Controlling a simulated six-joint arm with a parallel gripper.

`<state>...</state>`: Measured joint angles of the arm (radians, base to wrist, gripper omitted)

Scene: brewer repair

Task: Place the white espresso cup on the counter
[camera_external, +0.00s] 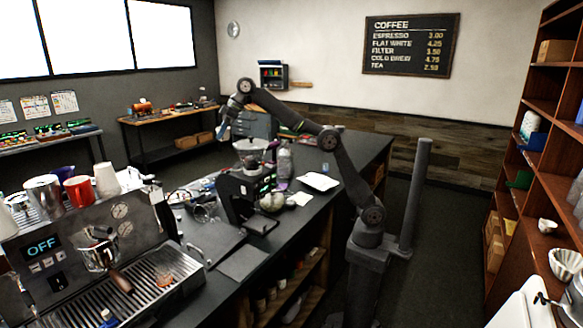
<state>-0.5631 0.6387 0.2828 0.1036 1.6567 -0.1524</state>
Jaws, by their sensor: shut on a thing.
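My gripper (224,128) is at the far left end of my raised arm, above the back part of the counter and behind the grinder. It is shut on a small pale thing, too small and partly hidden to identify surely as the white espresso cup. The dark counter (240,263) runs from the espresso machine at front left to the back right. White cups (106,181) stand on top of the espresso machine, near a red cup (78,189); I cannot tell whether one of them is the task's cup.
The espresso machine (60,270) fills the front left. A black grinder (240,195) stands mid-counter, with bottles and a white tray (318,181) behind it. Bare counter shows right of the tray. Shelves (548,130) stand far right.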

